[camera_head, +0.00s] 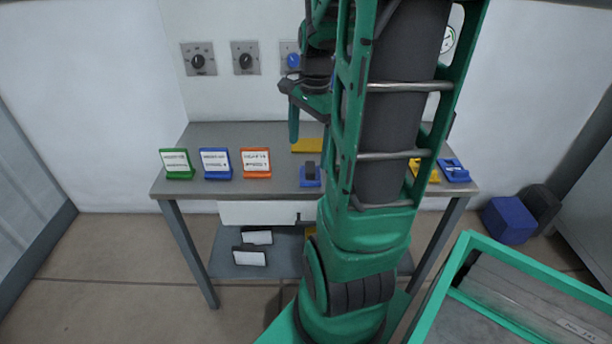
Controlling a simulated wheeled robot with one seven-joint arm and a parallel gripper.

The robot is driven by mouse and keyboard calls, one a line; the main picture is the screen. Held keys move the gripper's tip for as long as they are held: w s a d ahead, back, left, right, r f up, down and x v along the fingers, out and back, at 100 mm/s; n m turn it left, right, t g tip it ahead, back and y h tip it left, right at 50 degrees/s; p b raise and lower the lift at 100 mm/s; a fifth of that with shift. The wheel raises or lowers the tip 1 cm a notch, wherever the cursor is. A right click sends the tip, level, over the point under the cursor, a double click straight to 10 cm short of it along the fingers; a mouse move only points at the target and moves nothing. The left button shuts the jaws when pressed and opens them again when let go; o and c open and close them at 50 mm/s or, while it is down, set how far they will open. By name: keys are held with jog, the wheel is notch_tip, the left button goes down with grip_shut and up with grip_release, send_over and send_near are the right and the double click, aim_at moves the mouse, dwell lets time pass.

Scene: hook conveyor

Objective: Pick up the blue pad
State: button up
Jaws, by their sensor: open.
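Two low blue items that could be the blue pad are on the grey table (240,134). One blue pad (309,183) with a dark upright piece on it is near the front edge at the middle, just left of my arm. Another blue pad (455,174) with a dark piece on top lies at the right end. I cannot tell which one is meant. My gripper (304,108) is open, above the back of the table and apart from both pads. My arm hides part of the gripper and the table's middle right.
Green (177,174), blue (215,174) and orange (256,173) label stands line the front left. Yellow pieces lie at the back (307,146) and right (419,170). White-faced stands (249,257) are on the lower shelf. Dials (198,61) are on the wall. A blue box (508,220) is on the floor.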

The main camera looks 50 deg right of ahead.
aim_at(310, 166)
jog(key=w+d+f+m, duration=0.1)
jog(key=d+f+m, duration=0.1)
jog(key=w+d+f+m, duration=0.1)
jog(key=d+f+m, duration=0.1)
jog(key=f, duration=0.1)
jog(key=w+d+f+m, duration=0.1)
jog(key=d+f+m, duration=0.1)
jog(key=m, duration=0.1)
jog(key=shift+w+d+f+t+y, duration=0.25)
jog(key=shift+d+f+t+y, duration=0.05)
jog(key=shift+d, duration=0.05)
jog(key=shift+w+a+f, duration=0.1)
jog(key=shift+a+f, duration=0.05)
jog(key=shift+f, duration=0.8)
jog(key=shift+w+a+f, duration=0.1)
jog(key=shift+a+f, duration=0.1)
jog(key=shift+f, duration=0.7)
jog(key=shift+a+f, duration=0.15)
jog(key=shift+f, duration=0.8)
jog(key=shift+c, duration=0.3)
jog(key=c, duration=1.1)
